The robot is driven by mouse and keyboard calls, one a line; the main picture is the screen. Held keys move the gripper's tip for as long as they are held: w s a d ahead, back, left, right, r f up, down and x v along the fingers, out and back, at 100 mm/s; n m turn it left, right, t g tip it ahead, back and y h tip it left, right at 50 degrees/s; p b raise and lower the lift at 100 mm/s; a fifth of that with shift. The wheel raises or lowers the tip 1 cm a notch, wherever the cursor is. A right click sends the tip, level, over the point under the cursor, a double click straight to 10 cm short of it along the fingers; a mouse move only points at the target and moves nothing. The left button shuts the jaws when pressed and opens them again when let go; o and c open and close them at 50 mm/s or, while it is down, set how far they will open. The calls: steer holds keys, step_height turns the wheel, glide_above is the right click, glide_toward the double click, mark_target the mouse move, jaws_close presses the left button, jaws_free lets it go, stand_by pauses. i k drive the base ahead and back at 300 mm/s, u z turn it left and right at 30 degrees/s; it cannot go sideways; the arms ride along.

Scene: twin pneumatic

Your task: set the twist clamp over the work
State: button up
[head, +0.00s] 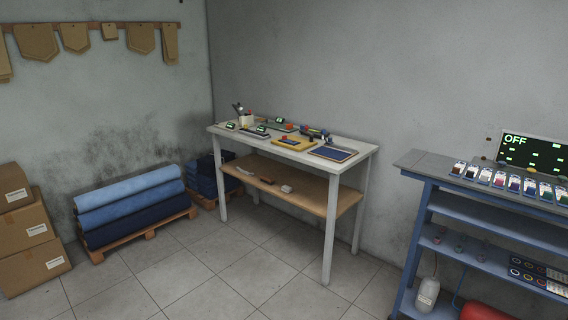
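A white table (362,147) stands against the back wall, with several small devices on its top. A yellow plate (288,145) with a dark blue part on it lies near the middle front. Small blue and dark parts (314,133) stand just behind it. A dark blue flat panel (334,153) lies at the right end. The items are too small to tell which is the twist clamp or the work. My gripper is not in view.
A wooden lower shelf (300,197) holds a few small items. A blue bench (420,163) with a row of small coloured packs and an OFF display (535,152) stands at right. Blue rolls (130,200) on a pallet and boxes (25,225) are at left. The tiled floor (200,275) in front is clear.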

mark_target(303, 131)
steer(key=i, duration=2.2)
steer(key=z, duration=1.7)
steer(key=k, duration=0.1)
steer(key=u, duration=3.05)
steer(key=i, duration=1.3)
steer(key=u, duration=0.05)
